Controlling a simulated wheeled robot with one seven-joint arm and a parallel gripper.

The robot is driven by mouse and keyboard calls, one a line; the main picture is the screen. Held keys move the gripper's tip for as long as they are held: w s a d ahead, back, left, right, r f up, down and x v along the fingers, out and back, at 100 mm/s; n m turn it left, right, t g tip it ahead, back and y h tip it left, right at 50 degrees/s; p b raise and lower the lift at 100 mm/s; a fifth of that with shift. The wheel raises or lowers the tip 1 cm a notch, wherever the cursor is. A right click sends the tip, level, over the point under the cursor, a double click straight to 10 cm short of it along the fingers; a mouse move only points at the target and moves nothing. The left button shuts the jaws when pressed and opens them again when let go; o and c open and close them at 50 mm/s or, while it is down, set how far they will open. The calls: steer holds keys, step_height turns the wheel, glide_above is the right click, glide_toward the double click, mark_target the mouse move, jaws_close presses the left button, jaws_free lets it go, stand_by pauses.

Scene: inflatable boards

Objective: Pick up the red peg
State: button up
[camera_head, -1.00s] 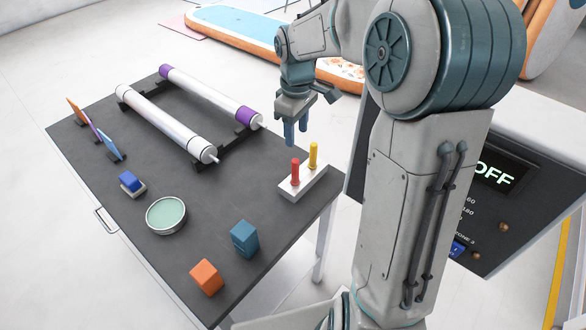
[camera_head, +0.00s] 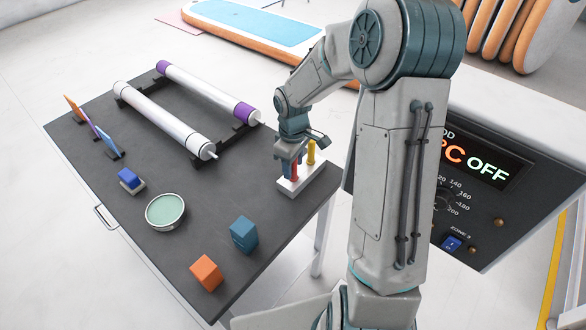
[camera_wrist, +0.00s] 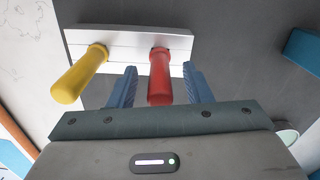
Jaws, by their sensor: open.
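The red peg (camera_wrist: 160,80) stands in a white block (camera_wrist: 125,40) beside a yellow peg (camera_wrist: 78,75). In the head view, the red peg (camera_head: 294,172) is partly hidden by my gripper (camera_head: 291,165), and the yellow peg (camera_head: 311,152) stands to its right. The white block (camera_head: 305,184) rests on the dark table. In the wrist view, my gripper (camera_wrist: 160,88) is open, with one blue finger on each side of the red peg. Gaps show between the peg and both fingers. The yellow peg is outside the left finger.
On the dark table (camera_head: 210,225) are a blue cube (camera_head: 244,233), an orange cube (camera_head: 207,273), a round green-topped tin (camera_head: 165,211), a small blue block (camera_head: 130,181) and two long rollers (camera_head: 165,118). A control panel (camera_head: 480,190) stands right of my arm.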

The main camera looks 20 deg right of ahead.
steer(key=shift+f, duration=0.2)
jaws_close()
steer(key=shift+r, duration=0.1)
step_height(320, 180, up, 10)
steer(key=shift+f, duration=0.1)
stand_by(0.3)
